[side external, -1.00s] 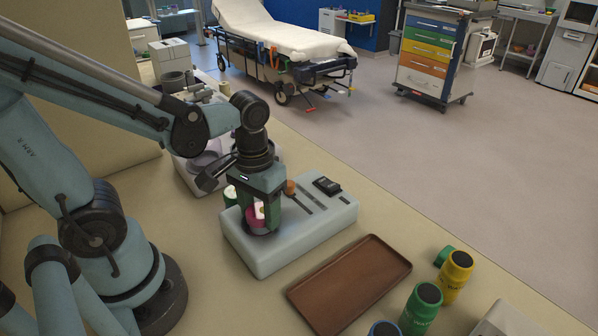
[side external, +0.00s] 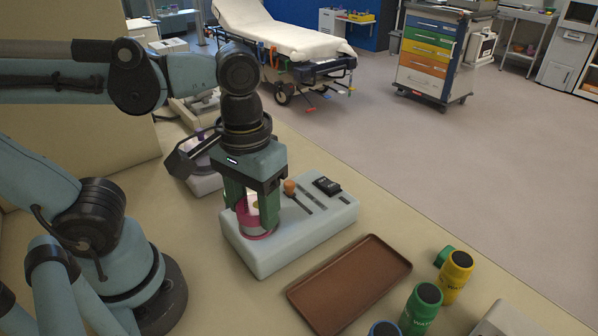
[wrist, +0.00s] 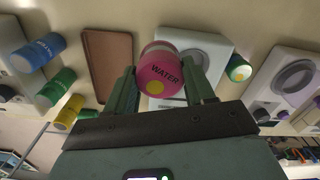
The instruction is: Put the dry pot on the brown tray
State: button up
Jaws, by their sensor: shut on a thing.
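My gripper (side external: 253,212) is shut on a pink pot (side external: 246,217), with a finger on either side of it. The pot is over the left end of the pale grey device; I cannot tell whether its base touches it. In the wrist view, the pink pot (wrist: 160,70) shows the word WATER and a yellow dot between the fingers. The brown tray (side external: 350,285) lies flat and empty to the right of the device. It also shows in the wrist view (wrist: 108,62).
A yellow pot (side external: 455,275), a green pot (side external: 421,310) and a blue pot (side external: 385,329) stand right of the tray. Another device (side external: 205,184) is behind my gripper.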

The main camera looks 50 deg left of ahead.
jog(key=w+d+f+n, duration=0.1)
jog(key=w+d, duration=0.1)
jog(key=d, duration=1.4)
jog(key=w+a+f, duration=0.1)
jog(key=w+f, duration=0.1)
jog(key=w, duration=0.1)
jog(key=w+a+f, duration=0.2)
jog(key=w, duration=0.1)
jog(key=w+a+f, duration=0.2)
jog(key=w+f, duration=0.1)
jog(key=shift+w, duration=0.35)
jog(key=shift+f, duration=1.95)
jog(key=shift+f, duration=0.1)
jog(key=o, duration=1.1)
jog(key=shift+o, duration=0.2)
